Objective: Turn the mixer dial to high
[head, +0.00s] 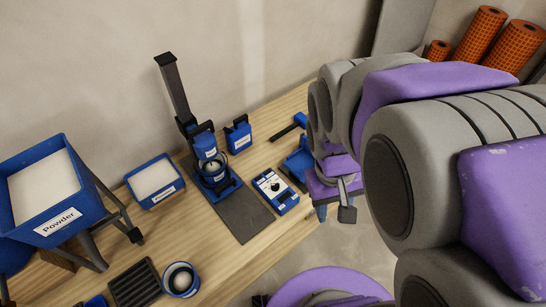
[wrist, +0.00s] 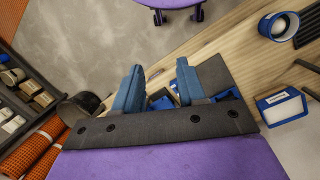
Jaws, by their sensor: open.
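The mixer dial (head: 274,186) is a small dark knob on a white-faced blue control box on the workbench. Its exact setting is too small to read. The mixer (head: 208,148) stands left of the box, with a dark upright column and a blue head over a bucket (head: 214,172). My gripper (head: 334,205) is to the right of the box, apart from the dial, near the bench's right edge. In the wrist view my gripper (wrist: 158,75) has two blue fingers spread with a clear gap. The dial cannot be made out in the wrist view.
A powder bin (head: 50,185) stands at left, near a blue tray (head: 155,181) and a round blue container (head: 181,280). A blue-headed mallet (head: 298,120) lies behind my gripper. A dark mat (head: 243,214) lies before the mixer. Orange rolls (head: 480,35) stand at back right.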

